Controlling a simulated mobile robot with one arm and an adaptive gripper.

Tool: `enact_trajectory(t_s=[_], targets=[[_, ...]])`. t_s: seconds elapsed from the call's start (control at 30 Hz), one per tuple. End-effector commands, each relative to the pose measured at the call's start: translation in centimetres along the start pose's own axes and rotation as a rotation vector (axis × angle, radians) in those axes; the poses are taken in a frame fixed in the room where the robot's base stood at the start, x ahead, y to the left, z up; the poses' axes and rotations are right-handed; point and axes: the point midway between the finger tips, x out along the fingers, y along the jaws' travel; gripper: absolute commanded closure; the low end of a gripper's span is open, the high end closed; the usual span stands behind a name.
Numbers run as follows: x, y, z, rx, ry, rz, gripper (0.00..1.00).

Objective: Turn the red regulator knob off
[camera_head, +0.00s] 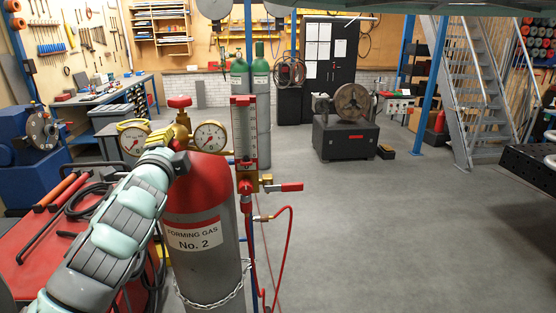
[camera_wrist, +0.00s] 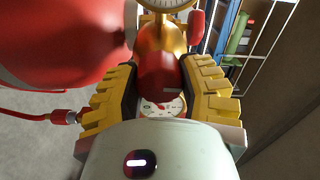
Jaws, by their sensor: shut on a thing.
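The red regulator knob (camera_wrist: 158,74) shows in the wrist view, in front of a brass regulator body (camera_wrist: 162,38). My gripper (camera_wrist: 159,80) has its yellow ribbed fingers on both sides of the knob and is shut on it. In the head view, my gripper's end reaches the regulator between two round gauges (camera_head: 134,140) and hides the knob. The second gauge (camera_head: 210,137) is to the right. The knob's turn position cannot be read.
A grey, red-topped cylinder (camera_head: 195,238) labelled Forming Gas No. 2 stands below, chained. A red handwheel (camera_head: 180,102) rises above the regulator. A flowmeter (camera_head: 243,140) and red-handled valve (camera_head: 287,187) are at its right. A red cart (camera_head: 85,255) stands left.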

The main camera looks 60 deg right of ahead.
Motion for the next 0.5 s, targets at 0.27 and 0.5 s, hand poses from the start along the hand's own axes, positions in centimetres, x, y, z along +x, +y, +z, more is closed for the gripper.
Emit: enact_trajectory(t_s=[0.27,0.5], targets=[[0.00,0.13,-0.02,-0.083,0.002,0.002,0.95],[0.00,0.10,-0.02,-0.095,0.001,0.003,0.95]])
